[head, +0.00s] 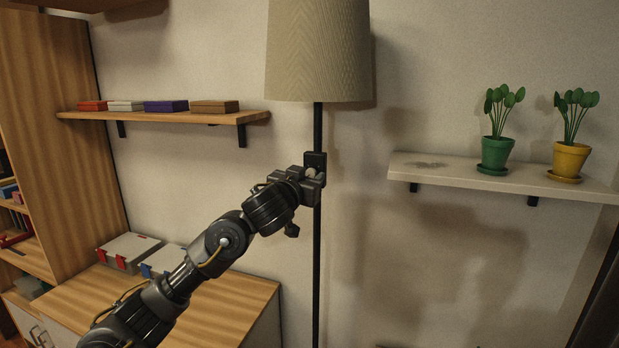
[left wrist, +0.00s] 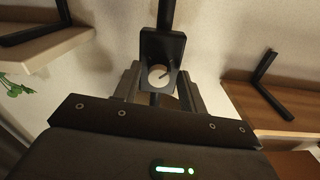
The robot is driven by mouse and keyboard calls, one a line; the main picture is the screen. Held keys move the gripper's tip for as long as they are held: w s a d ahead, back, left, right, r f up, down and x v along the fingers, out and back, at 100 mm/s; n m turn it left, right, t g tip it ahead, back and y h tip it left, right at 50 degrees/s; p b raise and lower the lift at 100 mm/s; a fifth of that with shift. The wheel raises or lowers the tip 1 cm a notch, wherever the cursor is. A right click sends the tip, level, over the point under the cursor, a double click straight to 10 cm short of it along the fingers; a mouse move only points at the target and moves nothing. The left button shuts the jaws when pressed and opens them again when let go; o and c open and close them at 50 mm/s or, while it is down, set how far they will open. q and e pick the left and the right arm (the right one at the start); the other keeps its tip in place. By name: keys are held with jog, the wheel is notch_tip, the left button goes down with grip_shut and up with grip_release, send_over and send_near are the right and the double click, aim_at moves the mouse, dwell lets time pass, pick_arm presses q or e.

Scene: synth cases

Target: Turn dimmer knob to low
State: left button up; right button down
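A floor lamp has a beige shade (head: 318,50) and a thin black pole (head: 317,270). On the pole, below the shade, is a black dimmer box (head: 316,159). In the left wrist view a pale round knob (left wrist: 157,75) with a dark pointer line shows on the box's face. The line points toward the right and slightly up in that view. My left gripper (head: 312,179) is at the box. In the left wrist view its fingers (left wrist: 158,90) stand apart on either side of the knob, with gaps visible. My right gripper is not in view.
A wooden shelf (head: 200,117) with several small boxes is on the left wall. A pale shelf (head: 430,180) with a green pot (head: 495,154) and a yellow pot (head: 570,160) is on the right. A wooden cabinet (head: 225,305) stands below my left arm. The wall beside the pole is clear.

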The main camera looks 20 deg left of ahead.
pick_arm(q)
jog(key=c, duration=0.7)
jog(key=shift+d, duration=0.2)
jog(key=shift+c, duration=0.6)
jog(key=shift+a, duration=0.2)
